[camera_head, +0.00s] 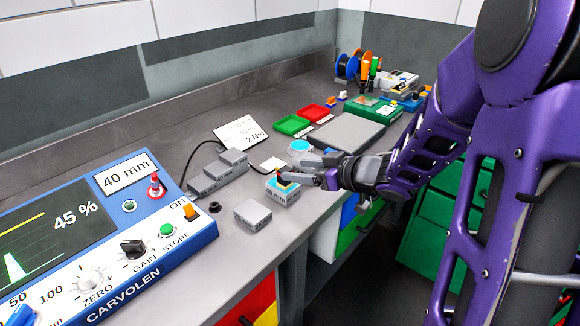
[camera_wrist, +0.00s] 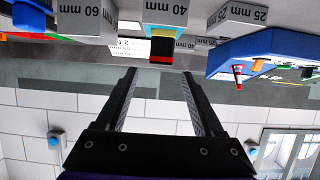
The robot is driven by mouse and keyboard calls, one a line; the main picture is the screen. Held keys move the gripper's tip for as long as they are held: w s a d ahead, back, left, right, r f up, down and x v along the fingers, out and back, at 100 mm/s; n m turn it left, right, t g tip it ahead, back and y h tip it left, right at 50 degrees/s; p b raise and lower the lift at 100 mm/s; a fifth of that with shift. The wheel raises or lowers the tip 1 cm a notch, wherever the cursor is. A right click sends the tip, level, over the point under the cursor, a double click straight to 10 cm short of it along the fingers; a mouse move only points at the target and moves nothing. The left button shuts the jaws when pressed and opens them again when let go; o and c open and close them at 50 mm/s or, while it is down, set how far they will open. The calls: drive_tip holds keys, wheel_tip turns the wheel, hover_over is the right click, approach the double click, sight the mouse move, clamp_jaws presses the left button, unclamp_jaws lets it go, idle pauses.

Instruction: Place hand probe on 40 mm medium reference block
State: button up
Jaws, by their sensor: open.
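The 40 mm medium reference block (camera_head: 285,197) is a grey block with a light-blue top, standing on the bench. It also shows in the wrist view (camera_wrist: 181,12). The hand probe (camera_wrist: 161,50), a small black, red and yellow piece, is at this block's top and appears to rest on it. In the head view the probe (camera_head: 286,184) is partly hidden by my fingers. My gripper (camera_head: 305,172) is open, close beside the block. In the wrist view its fingertips (camera_wrist: 159,72) are spread, with the probe just beyond the gap between them.
A blue console (camera_head: 110,235) shows 45 % and carries a 40 mm card (camera_head: 124,174). A stepped grey block (camera_head: 218,170) and a loose grey block (camera_head: 252,214) stand near the medium block. Green (camera_head: 291,125) and red trays lie farther back. A dark cable runs behind the blocks.

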drive_tip(key=p+v, duration=0.1)
drive_tip(key=v, duration=0.6)
drive_tip(key=shift+s+d+r, duration=0.2)
drive_tip(key=shift+s+d, duration=0.05)
